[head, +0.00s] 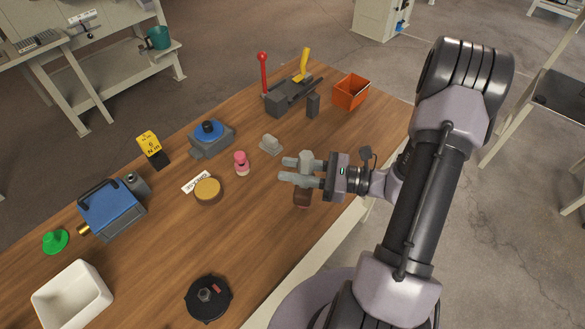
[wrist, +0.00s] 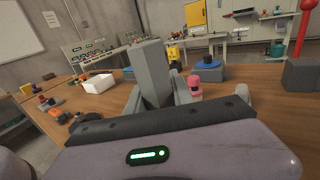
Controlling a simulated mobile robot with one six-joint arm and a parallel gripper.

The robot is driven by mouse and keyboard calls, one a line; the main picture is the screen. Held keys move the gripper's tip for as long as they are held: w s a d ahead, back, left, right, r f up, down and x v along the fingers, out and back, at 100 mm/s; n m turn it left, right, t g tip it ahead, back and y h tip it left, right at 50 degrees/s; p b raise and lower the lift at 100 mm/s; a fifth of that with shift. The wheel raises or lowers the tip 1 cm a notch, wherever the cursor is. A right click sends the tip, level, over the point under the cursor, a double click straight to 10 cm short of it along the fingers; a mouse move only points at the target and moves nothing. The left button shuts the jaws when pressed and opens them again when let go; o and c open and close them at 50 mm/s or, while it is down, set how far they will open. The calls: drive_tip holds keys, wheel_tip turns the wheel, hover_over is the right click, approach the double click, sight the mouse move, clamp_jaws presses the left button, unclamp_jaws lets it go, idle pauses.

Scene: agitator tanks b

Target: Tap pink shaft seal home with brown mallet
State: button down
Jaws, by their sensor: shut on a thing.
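My gripper (head: 298,170) is shut on the mallet (head: 302,198), above the right part of the wooden bench. The mallet's brown part hangs below the fingers, and a grey block rises above them. This grey block (wrist: 152,75) stands tall between the fingers in the wrist view. The pink shaft seal (head: 241,168) stands upright on the bench, left of my fingertips and apart from them. It has a darker band near its top.
Near the seal are a grey block (head: 270,144), a tan round lid (head: 207,190) and a blue-topped grey housing (head: 211,139). A red-and-yellow-levered fixture (head: 290,92) and orange bin (head: 350,91) stand behind. A black disc (head: 208,299) lies in front; bare wood separates gripper and seal.

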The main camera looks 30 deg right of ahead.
drive_tip(key=shift+r+p, duration=0.95)
drive_tip(key=shift+r, duration=0.55)
drive_tip(key=shift+r, duration=0.15)
wheel_tip(320, 180, up, 5)
drive_tip(key=p, duration=0.4)
drive_tip(key=shift+f, duration=0.2)
drive_tip(key=w+a+f+g+b, duration=0.1)
drive_tip(key=w+a+f+b, duration=0.5)
drive_tip(key=f, duration=0.4)
drive_tip(key=shift+w+a+n+y, duration=0.4)
drive_tip(key=shift+w+a, duration=0.35)
drive_tip(key=shift+a, duration=0.45)
